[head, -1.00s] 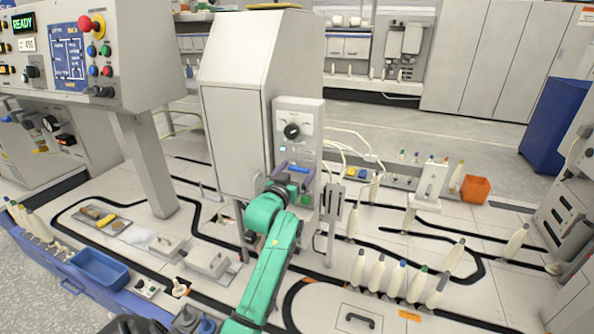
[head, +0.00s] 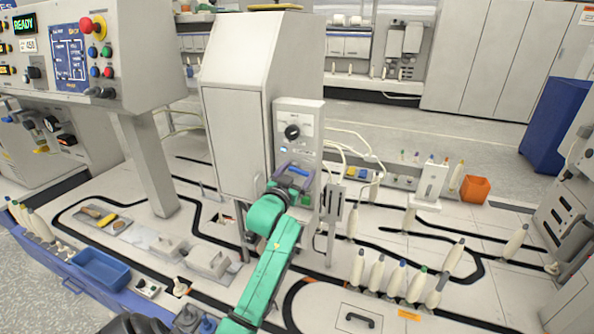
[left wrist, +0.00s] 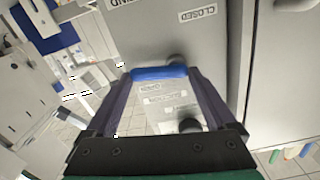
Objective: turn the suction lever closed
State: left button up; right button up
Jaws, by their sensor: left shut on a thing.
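The suction lever has a blue handle (left wrist: 160,73), which lies across between the fingertips of my left gripper (left wrist: 158,78) in the left wrist view. In the head view the blue handle (head: 299,171) shows on the front panel of the tall grey cabinet, with my left gripper (head: 291,174) shut on it. The gripper's dark fingers hide part of the lever and its pivot. A "CLOSED" label (left wrist: 198,13) is on the panel above and to the right of the handle in the wrist view. My right gripper is not in view.
A black knob (head: 292,132) sits on the panel above the lever. A grey box (head: 333,201) stands just right of my gripper. White bobbins (head: 377,272) line the front right, a blue tray (head: 101,268) the front left. A control console (head: 90,60) stands at left.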

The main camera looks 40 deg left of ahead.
pick_arm(q)
jog(key=m, duration=0.1)
jog(key=f+m, duration=0.1)
jog(key=m, duration=0.1)
jog(key=shift+m+p, duration=0.3)
jog(key=shift+p, duration=0.1)
jog(key=m, duration=0.2)
jog(key=f+m, duration=0.1)
jog(key=m, duration=0.5)
jog(key=shift+s+a+f, duration=0.15)
jog(key=shift+a+f, duration=0.15)
jog(key=shift+a, duration=0.05)
jog(key=m, duration=0.4)
jog(key=shift+s+a+f+b, duration=0.15)
jog(key=shift+a+f+b, duration=0.05)
jog(key=shift+a+b, duration=0.15)
jog(key=shift+m, duration=0.3)
jog(key=o, duration=1.1)
jog(key=shift+c, duration=0.2)
jog(key=v, duration=1.4)
jog(key=shift+s, duration=0.25)
jog(key=shift+d, duration=0.1)
